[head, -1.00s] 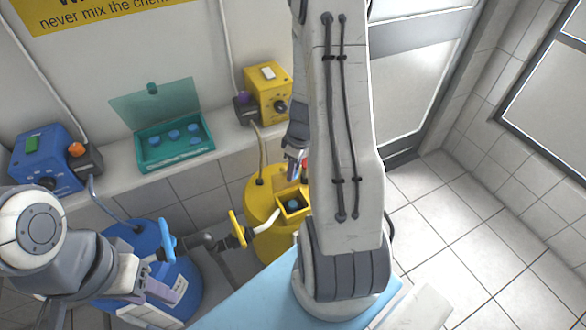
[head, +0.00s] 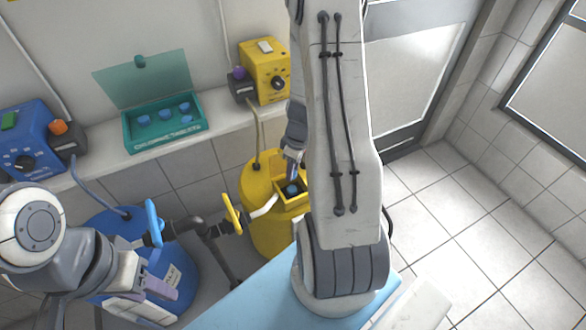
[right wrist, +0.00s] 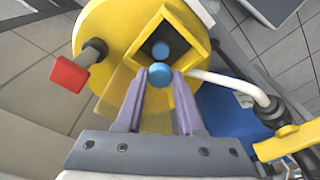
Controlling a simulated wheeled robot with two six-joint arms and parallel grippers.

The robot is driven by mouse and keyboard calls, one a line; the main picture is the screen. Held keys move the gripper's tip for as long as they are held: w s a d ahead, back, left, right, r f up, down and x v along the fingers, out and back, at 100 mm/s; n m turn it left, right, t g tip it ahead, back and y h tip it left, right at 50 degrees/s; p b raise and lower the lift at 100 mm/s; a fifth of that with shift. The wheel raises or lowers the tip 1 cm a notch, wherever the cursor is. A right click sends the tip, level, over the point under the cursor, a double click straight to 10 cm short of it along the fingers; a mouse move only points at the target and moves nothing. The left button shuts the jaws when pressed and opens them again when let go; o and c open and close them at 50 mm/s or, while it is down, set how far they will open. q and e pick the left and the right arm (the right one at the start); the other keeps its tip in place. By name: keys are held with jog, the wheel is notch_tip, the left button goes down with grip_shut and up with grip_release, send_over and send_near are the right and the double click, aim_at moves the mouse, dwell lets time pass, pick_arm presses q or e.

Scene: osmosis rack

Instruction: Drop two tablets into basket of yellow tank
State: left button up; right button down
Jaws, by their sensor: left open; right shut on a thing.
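The yellow tank (head: 262,228) stands below the shelf, with a square yellow basket (head: 292,204) on its top. The right wrist view also shows the basket (right wrist: 186,36), with one blue tablet (right wrist: 160,50) inside. My right gripper (right wrist: 160,78) is shut on a second blue tablet (right wrist: 160,77), held at the basket's near corner. In the head view my right gripper (head: 292,172) is just over the basket, partly hidden by my arm. A teal box (head: 165,140) on the shelf holds several blue tablets (head: 165,114). My left gripper (head: 160,286) is open, over the blue tank.
The blue tank (head: 178,260) stands left of the yellow one, with pipes and a yellow valve handle (head: 232,213) between them. Blue (head: 30,150) and yellow (head: 265,72) pump units stand on the shelf.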

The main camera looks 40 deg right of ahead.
aim_at(293, 189)
notch_tip(293, 189, down, 5)
jog(key=b, duration=0.5)
jog(key=shift+f, duration=0.2)
jog(key=shift+s+a+f+b, duration=0.2)
jog(key=shift+s+f+b, duration=0.1)
jog(key=shift+b, duration=0.1)
jog(key=shift+w+d+f, duration=0.1)
jog(key=shift+w+f, duration=0.05)
jog(key=shift+d, duration=0.1)
jog(key=c, duration=0.5)
grip_release()
jog(key=shift+r, duration=0.2)
jog(key=shift+o, duration=0.3)
jog(key=shift+w+r, duration=0.1)
